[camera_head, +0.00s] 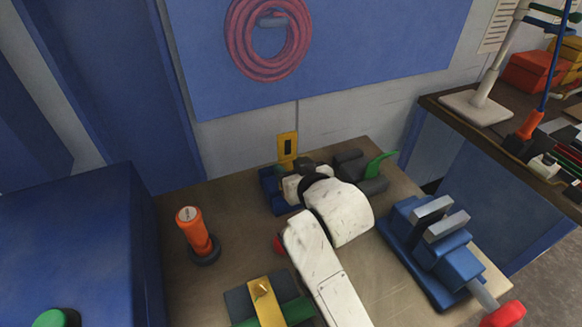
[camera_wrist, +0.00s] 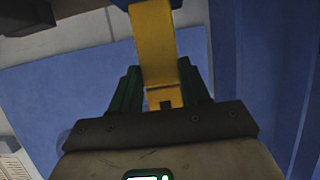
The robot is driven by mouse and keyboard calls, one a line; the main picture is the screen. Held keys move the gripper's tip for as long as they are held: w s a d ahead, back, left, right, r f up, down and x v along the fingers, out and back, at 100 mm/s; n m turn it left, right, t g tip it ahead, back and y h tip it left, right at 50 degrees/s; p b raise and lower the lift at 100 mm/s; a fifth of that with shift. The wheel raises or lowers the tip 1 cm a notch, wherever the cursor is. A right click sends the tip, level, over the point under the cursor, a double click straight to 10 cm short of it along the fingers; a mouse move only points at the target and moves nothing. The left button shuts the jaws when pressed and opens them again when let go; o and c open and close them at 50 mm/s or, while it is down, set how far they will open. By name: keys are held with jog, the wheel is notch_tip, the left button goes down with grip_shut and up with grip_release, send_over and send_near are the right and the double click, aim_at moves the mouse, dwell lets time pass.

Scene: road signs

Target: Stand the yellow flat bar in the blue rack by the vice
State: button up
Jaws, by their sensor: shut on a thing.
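The yellow flat bar (camera_head: 287,146) stands roughly upright at the back of the bench, with a dark slot in its face. My gripper (camera_head: 303,167) is shut on it. In the wrist view the bar (camera_wrist: 152,35) runs from between the dark green fingers (camera_wrist: 159,75) to the top edge. The blue rack (camera_head: 268,187) is at the bar's lower end, partly hidden by my gripper and arm. I cannot tell whether the bar is inside the rack or just above it. The blue vice (camera_head: 432,245) with grey jaws is on the bench's right side.
An orange-handled tool (camera_head: 194,232) stands upright at left. A dark block with a yellow piece (camera_head: 262,291) lies at the front. Grey blocks and a green handle (camera_head: 379,164) are just right of my gripper. A blue cabinet (camera_head: 75,240) borders the left side.

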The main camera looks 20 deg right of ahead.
jog(key=shift+f, duration=0.1)
dwell(0.3)
jog(key=shift+f+b, duration=1.7)
jog(key=shift+f, duration=0.75)
jog(key=shift+f, duration=0.3)
jog(key=o, duration=1.3)
jog(key=shift+c, duration=0.2)
jog(key=shift+s, duration=0.1)
jog(key=b+v, duration=0.1)
jog(key=v, duration=0.9)
jog(key=shift+s+r, duration=0.25)
